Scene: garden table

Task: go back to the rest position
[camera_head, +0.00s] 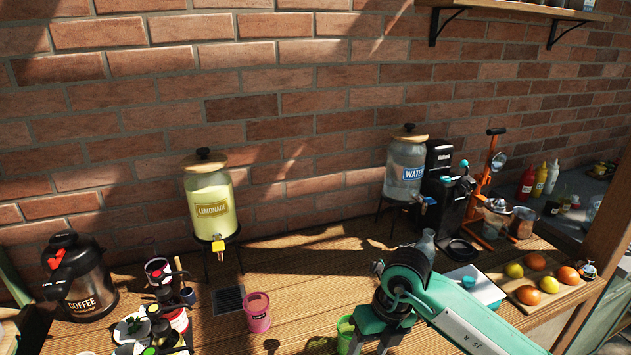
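My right arm comes in from the lower right, and its teal gripper (372,340) points down at the bottom edge of the head view. Its two fingers show apart at the top, but their tips are cut off by the frame, so I cannot tell if it is open or shut. A green cup (345,333) stands just left of the fingers, partly cut off by the frame; I cannot tell if they touch. My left gripper is not in view.
A pink cup (257,312) stands on the wooden table (305,280). A coffee pot (80,278), lemonade dispenser (211,205) and water dispenser (406,168) stand along the brick wall. A fruit board (520,295) is right of my arm. Small containers crowd the lower left.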

